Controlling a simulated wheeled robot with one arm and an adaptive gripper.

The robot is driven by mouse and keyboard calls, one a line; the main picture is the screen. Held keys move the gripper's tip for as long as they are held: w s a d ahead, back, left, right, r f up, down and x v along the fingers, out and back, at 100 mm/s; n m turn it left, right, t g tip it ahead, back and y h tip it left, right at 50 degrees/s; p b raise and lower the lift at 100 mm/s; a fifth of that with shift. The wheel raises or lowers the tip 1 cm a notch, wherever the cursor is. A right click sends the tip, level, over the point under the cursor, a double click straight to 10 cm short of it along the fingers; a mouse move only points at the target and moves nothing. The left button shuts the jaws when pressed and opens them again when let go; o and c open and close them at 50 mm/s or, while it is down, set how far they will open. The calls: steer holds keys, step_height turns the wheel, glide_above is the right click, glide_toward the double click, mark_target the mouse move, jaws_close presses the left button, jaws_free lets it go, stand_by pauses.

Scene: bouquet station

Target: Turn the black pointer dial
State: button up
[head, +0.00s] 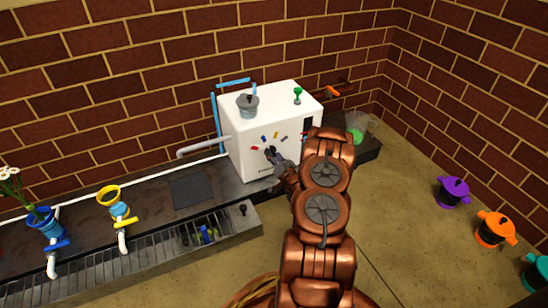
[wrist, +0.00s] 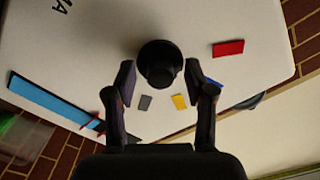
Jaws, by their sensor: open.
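The black pointer dial (wrist: 160,62) sticks out from the front face of a white box (head: 240,137). In the wrist view it is round and dark, and its pointer cannot be made out. My gripper (wrist: 161,82) is open, with one finger to the left of the dial and one to the right. Small gaps seem to show between the fingers and the dial. In the head view my gripper (head: 272,154) is at the box's front face and largely hides the dial.
Coloured marks, including a red one (wrist: 229,48) and a yellow one (wrist: 180,101), surround the dial. A grey pot (head: 247,108) and a green knob (head: 297,95) stand on the box. A blue vase (head: 46,228) and a yellow-rimmed vase (head: 112,202) are at the left. Purple (head: 453,191) and orange pots (head: 494,231) sit right.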

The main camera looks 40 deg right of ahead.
jaws_close()
steer(key=shift+r+p, duration=0.1)
steer(key=shift+p, duration=0.4)
steer(key=shift+r+m+p, duration=0.15)
steer(key=shift+m+p, duration=0.95)
steer(key=shift+p, duration=0.15)
steer(key=shift+f+m+p, duration=0.15)
steer(key=shift+m+p, duration=0.55)
steer(key=shift+m, duration=0.65)
steer(key=shift+f+m+p, duration=0.1)
steer(key=shift+m+p, duration=0.55)
steer(key=shift+m, duration=0.7)
jaws_free()
